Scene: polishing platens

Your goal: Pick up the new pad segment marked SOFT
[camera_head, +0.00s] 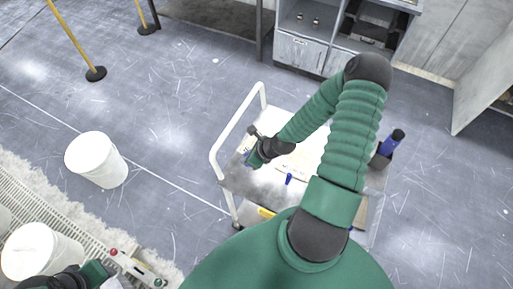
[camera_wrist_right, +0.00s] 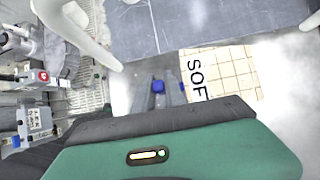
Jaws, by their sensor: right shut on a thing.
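The pad segment marked SOFT (camera_wrist_right: 222,70) is cream with a grid of lines; its last letter is hidden behind my right wrist housing in the right wrist view. My right gripper (camera_wrist_right: 167,92) is shut at the pad's left edge, with small blue parts beside its fingers; the exact grip is hard to see. In the head view my right gripper (camera_head: 249,154) is over the left side of the white cart (camera_head: 236,186), with a cream strip beside it. My left gripper (camera_head: 106,276) is at the bottom left, partly cut off, its fingers unclear.
Another blue knob (camera_head: 289,179) stands on the cart. A dark holder with a blue bottle (camera_head: 391,142) is at the cart's right. A white bucket (camera_head: 97,160) stands on the floor at left. A panel with red and green buttons (camera_head: 137,268) is beside my left arm. Floor between is clear.

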